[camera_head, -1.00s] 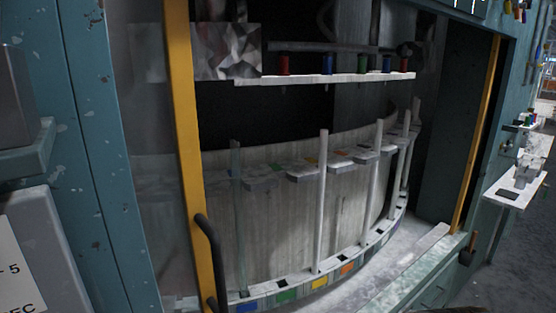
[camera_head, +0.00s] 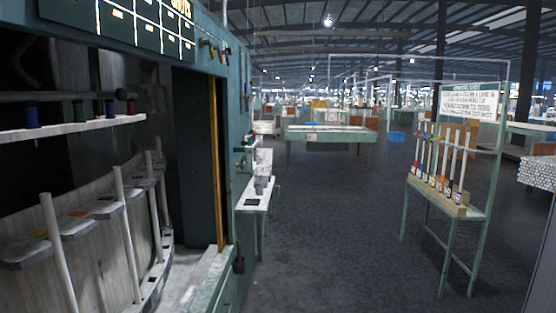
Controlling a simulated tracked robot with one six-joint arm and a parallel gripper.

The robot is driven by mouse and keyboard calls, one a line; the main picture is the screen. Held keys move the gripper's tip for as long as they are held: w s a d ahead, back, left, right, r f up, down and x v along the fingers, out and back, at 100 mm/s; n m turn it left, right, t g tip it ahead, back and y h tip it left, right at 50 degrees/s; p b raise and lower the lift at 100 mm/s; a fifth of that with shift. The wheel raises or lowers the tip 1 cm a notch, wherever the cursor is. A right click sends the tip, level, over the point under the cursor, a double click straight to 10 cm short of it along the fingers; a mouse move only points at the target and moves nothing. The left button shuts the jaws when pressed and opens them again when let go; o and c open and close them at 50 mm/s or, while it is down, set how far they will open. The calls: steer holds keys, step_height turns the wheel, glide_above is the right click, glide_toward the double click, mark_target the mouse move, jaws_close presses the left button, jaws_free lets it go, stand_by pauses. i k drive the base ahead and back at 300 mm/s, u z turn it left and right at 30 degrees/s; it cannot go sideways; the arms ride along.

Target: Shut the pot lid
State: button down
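No pot or pot lid can be made out in the head view. My gripper is not in view. On the left stands a teal cabinet (camera_head: 233,110) with an open front. Inside it, several upright white tubes (camera_head: 128,230) stand in a curved rack, under a white shelf (camera_head: 70,128) that carries small coloured spools. A small white side shelf (camera_head: 256,193) juts from the cabinet's right side with small items on it that are too small to tell.
A green-legged stand (camera_head: 447,207) on the right holds several upright tubes with coloured parts, before a printed sign (camera_head: 460,101). A table (camera_head: 330,134) stands farther back. The dark floor (camera_head: 330,240) between cabinet and stand is clear.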

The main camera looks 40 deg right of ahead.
mark_target(264, 156)
steer(key=z, duration=1.75)
steer(key=i, duration=3.5)
